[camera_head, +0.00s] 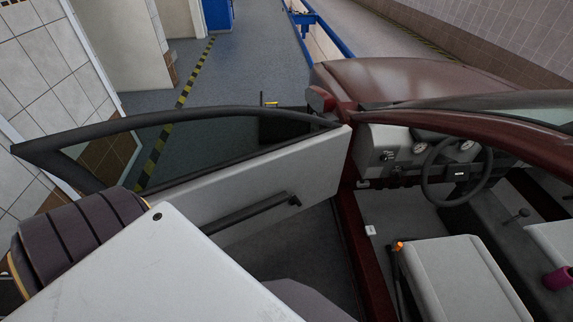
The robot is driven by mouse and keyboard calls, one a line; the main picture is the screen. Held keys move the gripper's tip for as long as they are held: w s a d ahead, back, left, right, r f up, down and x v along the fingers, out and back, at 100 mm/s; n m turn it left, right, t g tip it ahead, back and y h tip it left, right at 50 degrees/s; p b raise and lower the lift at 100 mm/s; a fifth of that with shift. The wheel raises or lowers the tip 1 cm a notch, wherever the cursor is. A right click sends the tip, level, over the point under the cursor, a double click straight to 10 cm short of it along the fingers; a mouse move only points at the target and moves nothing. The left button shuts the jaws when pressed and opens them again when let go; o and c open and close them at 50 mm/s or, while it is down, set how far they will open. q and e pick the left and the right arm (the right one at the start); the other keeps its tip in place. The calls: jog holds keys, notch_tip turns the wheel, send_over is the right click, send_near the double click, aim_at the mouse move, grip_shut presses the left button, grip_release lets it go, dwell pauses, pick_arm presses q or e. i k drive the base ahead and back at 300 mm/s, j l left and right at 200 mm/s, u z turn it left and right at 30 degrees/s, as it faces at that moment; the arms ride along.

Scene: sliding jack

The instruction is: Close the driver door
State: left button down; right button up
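The driver door (285,180) stands wide open, swung out to the left from the dark red car. Its pale inner panel faces me, with a dark pull handle (250,212) along it. A black window frame (130,122) arches above the panel and reaches far left. The door's front edge meets the car body by the red side mirror (320,98). My own white and dark ribbed parts cover the lower left and hide the door's lower rear part. Neither of my grippers shows.
The open doorway shows a steering wheel (455,172), a grey seat (455,280) and a dark red sill (365,245). A tiled wall (45,70) stands close beyond the door at left. Floor with a yellow-black stripe (185,90) lies beyond; a blue-railed structure (310,20) stands ahead.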

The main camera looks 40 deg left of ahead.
aim_at(230, 202)
jog(key=u, duration=1.1)
